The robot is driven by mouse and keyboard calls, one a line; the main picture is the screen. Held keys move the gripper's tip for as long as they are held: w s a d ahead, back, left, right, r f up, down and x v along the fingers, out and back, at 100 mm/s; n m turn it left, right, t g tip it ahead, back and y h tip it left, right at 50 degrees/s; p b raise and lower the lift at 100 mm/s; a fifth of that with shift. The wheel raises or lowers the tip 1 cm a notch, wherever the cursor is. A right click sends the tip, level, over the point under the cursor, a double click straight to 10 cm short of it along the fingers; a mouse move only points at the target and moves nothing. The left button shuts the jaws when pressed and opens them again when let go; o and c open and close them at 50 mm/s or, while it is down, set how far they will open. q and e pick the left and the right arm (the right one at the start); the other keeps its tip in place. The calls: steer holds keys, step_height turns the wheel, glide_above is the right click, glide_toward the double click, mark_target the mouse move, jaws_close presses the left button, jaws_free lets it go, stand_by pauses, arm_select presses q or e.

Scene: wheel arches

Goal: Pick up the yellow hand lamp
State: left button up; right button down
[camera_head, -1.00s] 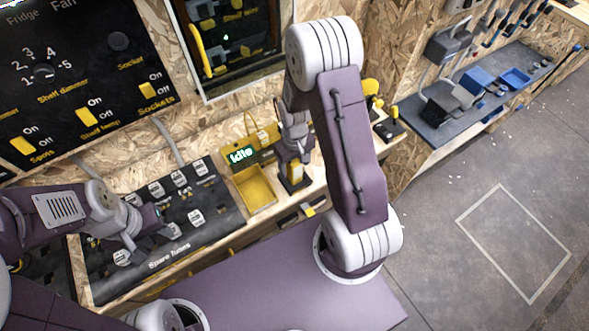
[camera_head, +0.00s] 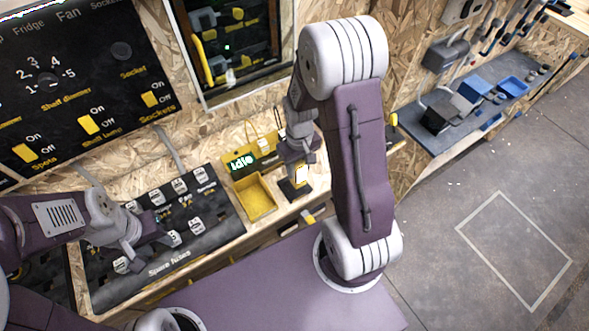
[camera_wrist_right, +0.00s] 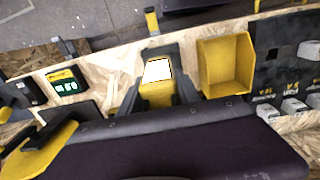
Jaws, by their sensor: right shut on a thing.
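The yellow hand lamp (camera_head: 301,174) has a bright white face and stands over a small black base (camera_head: 294,190) on the wooden bench. In the right wrist view the lamp (camera_wrist_right: 157,88) sits between the dark fingers of my right gripper (camera_wrist_right: 160,80), which is shut on it. My right gripper (camera_head: 301,162) comes down on the lamp from above in the head view. I cannot tell whether the lamp still touches the base. My left gripper (camera_head: 150,236) hangs over the spare fuses panel, far left of the lamp; its opening is unclear.
A yellow open bin (camera_head: 255,197) stands just left of the lamp, with a green lit display (camera_head: 241,162) behind it. The spare fuses panel (camera_head: 195,235) lies further left. A shelf with blue trays (camera_head: 470,95) is at the right. The floor at the right is clear.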

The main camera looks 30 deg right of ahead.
steer(key=s+d+r, duration=0.3)
steer(key=s+r, duration=0.3)
steer(key=s, duration=0.3)
steer(key=shift+s+d+p, duration=0.25)
steer(key=shift+d+p, duration=0.05)
steer(key=shift+p, duration=0.05)
